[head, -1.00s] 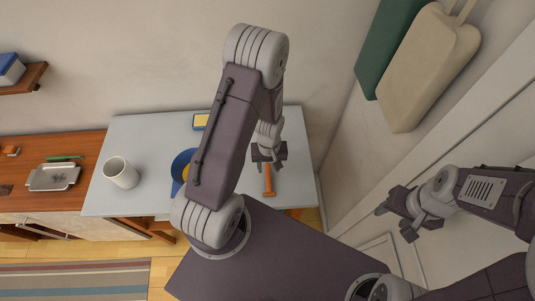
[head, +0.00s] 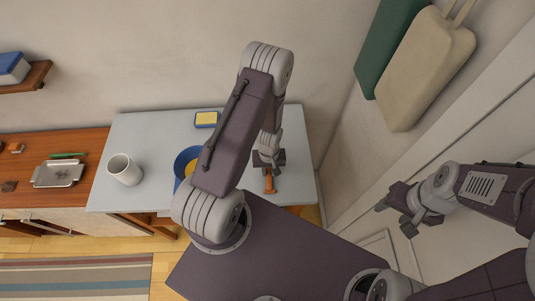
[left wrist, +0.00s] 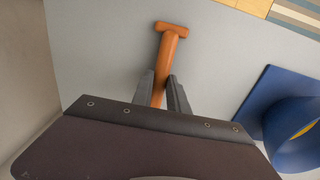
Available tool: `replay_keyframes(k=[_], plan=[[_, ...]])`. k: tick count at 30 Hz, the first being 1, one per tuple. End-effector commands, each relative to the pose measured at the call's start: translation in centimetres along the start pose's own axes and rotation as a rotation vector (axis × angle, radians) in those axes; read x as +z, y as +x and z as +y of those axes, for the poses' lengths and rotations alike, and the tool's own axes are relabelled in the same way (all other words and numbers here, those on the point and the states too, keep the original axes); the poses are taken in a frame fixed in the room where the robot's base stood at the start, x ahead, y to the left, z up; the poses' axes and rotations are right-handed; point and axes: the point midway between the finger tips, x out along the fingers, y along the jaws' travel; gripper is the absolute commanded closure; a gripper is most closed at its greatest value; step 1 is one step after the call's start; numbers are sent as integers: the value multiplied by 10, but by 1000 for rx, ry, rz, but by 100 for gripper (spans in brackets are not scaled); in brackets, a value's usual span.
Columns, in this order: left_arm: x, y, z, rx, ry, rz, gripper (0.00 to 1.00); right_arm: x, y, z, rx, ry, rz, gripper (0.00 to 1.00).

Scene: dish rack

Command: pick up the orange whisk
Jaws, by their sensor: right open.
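The orange whisk (head: 269,186) lies on the grey table top near its right end. Only a straight orange shaft with a short crossbar shows; the rest is hidden by my left gripper. My left gripper (head: 268,164) is low over the whisk in the head view. In the left wrist view the shaft of the whisk (left wrist: 167,48) runs between the two fingers (left wrist: 162,82), with the crossbar beyond the tips. Whether both fingers press on it cannot be told. My right gripper (head: 401,210) is open and empty, off to the right, away from the table.
A blue bowl or pot (head: 183,160) with something yellow inside stands left of my left arm; it is close by in the left wrist view (left wrist: 292,150).

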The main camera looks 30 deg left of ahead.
Motion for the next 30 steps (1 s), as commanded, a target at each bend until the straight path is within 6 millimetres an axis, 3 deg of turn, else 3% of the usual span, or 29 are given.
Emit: replay_keyframes(k=[11, 20, 30], plan=[[-1, -3, 0, 1, 0, 1, 100, 0, 1, 0, 0, 0, 0, 48], [-2, -40, 1, 3, 0, 5, 100, 1, 14, 0, 0, 0, 0, 48], [44, -86, 67, 4, 10, 4, 100, 3, 31, 1, 0, 0, 0, 48]])
